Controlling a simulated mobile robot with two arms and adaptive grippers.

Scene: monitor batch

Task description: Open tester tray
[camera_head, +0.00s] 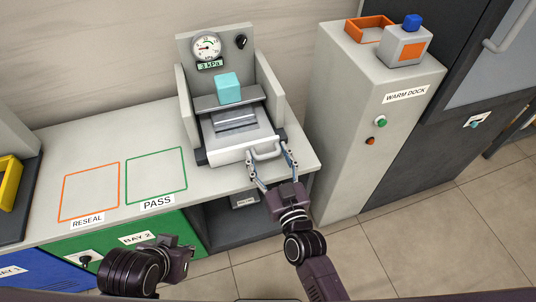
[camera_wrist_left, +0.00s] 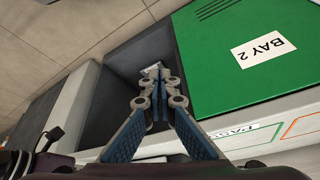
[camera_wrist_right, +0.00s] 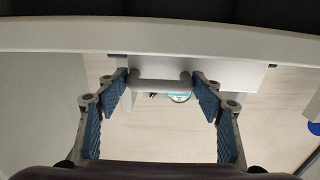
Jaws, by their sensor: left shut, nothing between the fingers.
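The tester is a grey stand with a gauge (camera_head: 207,47) reading "3 kPa" and a cyan block (camera_head: 228,88) on its raised ledge. Below it is the light grey tester tray (camera_head: 233,144) with a bar handle (camera_head: 265,151) on its front. My right gripper (camera_head: 270,160) is open at the handle, with one finger on either side. In the right wrist view the handle (camera_wrist_right: 160,80) lies between the spread blue fingers (camera_wrist_right: 161,92). My left gripper (camera_wrist_left: 160,88) is shut and empty, low in front of the counter; its fingertips are hard to see in the head view.
The counter has an orange RESEAL outline (camera_head: 90,192) and a green PASS outline (camera_head: 156,175), both empty. A green BAY 2 front (camera_head: 160,236) is below. Right of the tester stands the WARM DOCK cabinet (camera_head: 350,110), bearing an orange tray (camera_head: 369,28) and a grey box (camera_head: 407,47).

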